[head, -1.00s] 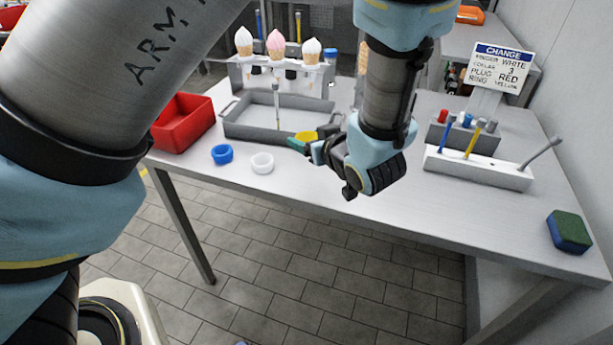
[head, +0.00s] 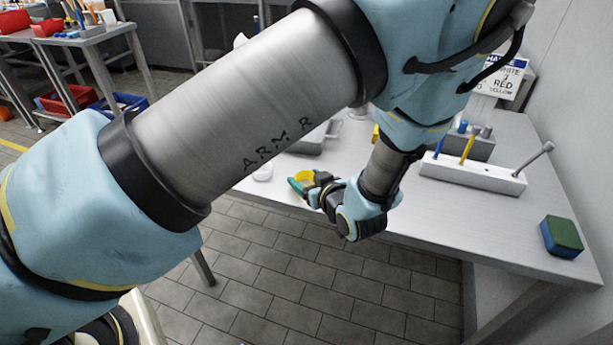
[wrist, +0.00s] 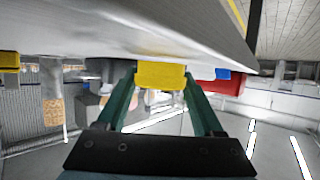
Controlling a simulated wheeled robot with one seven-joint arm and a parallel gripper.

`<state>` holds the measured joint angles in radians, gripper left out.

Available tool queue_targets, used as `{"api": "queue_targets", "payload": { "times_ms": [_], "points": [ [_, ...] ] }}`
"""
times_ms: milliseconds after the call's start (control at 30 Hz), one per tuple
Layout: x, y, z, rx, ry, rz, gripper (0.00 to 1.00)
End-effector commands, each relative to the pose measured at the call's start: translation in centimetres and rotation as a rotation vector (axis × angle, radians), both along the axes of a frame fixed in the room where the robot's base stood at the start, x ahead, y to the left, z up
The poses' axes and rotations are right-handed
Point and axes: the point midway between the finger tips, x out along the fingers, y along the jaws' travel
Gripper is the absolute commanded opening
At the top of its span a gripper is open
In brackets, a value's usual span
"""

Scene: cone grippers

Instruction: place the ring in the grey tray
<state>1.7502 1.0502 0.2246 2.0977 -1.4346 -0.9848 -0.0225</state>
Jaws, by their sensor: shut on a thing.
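My gripper (head: 299,184) is shut on the yellow ring (head: 304,176), near the table's front edge in the head view. In the wrist view, the yellow ring (wrist: 161,75) sits between the green fingertips of my gripper (wrist: 160,80). The grey tray (head: 316,138) is further back on the table in the head view. Most of it is hidden behind my arm, and the ring is apart from it.
A white rack (head: 472,174) with tools and a blue-green sponge (head: 562,237) are on the right. A red bin (wrist: 230,85) shows in the wrist view.

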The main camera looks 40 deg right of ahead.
Motion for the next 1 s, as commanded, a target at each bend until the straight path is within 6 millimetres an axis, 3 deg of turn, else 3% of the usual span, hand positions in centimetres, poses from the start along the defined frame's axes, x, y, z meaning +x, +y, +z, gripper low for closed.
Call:
{"api": "queue_targets", "payload": {
  "times_ms": [467,500,733,1000],
  "points": [
    [0.01,0.00,-0.78,-0.001,0.000,0.000,0.17],
    [0.00,-0.01,-0.63,-0.001,0.000,0.000,0.73],
    [-0.01,-0.01,-0.59,-0.001,0.000,0.000,0.99],
    [-0.02,-0.02,-0.60,-0.001,0.000,-0.001,0.99]
  ]
}}
